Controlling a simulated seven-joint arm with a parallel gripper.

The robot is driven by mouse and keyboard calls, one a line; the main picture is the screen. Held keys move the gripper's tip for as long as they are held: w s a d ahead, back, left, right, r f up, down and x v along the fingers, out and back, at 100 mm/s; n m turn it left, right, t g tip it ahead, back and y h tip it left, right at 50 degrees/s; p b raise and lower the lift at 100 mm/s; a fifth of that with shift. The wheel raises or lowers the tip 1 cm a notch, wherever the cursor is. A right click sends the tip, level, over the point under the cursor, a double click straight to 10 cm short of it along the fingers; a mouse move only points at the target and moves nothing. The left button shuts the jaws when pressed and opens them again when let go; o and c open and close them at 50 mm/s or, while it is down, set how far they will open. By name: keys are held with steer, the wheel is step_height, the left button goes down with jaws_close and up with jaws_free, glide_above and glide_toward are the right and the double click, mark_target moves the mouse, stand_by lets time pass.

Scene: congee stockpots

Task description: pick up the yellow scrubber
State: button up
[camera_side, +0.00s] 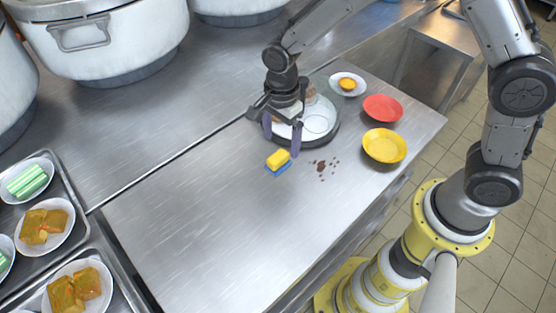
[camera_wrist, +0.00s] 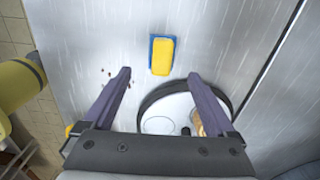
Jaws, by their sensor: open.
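The yellow scrubber (camera_side: 278,158) has a blue layer beneath it and lies flat on the steel counter. In the wrist view the scrubber (camera_wrist: 162,56) is ahead of my fingertips, roughly centred between them. My gripper (camera_side: 282,137) is open and empty, with two purple-grey fingers pointing down. It is just behind the scrubber in the side view, apart from it, over the front of a round dark-rimmed tray. My gripper (camera_wrist: 157,73) also shows in the wrist view with its fingers spread wide.
The round tray (camera_side: 334,129) holds a white plate and something brown, partly hidden. A yellow plate (camera_side: 384,146), a red plate (camera_side: 382,108) and a bowl with orange food (camera_side: 347,85) stand at right. Brown spots (camera_side: 320,166) lie beside the scrubber. The counter's front left is clear.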

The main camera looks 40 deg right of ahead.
mark_target(279, 154)
steer(key=shift+w+a+f, duration=0.1)
steer(key=shift+a+f, duration=0.05)
steer(key=shift+f, duration=3.1)
jaws_close()
steer(key=shift+r, duration=0.1)
steer(key=shift+r, duration=0.55)
steer(key=s+d+r, duration=0.2)
steer(key=s+r, duration=0.4)
steer(key=s+d+r, duration=0.2)
steer(key=s+r, duration=0.3)
steer(key=s, duration=0.2)
steer(key=shift+d+r, duration=0.4)
steer(key=shift+s, duration=0.1)
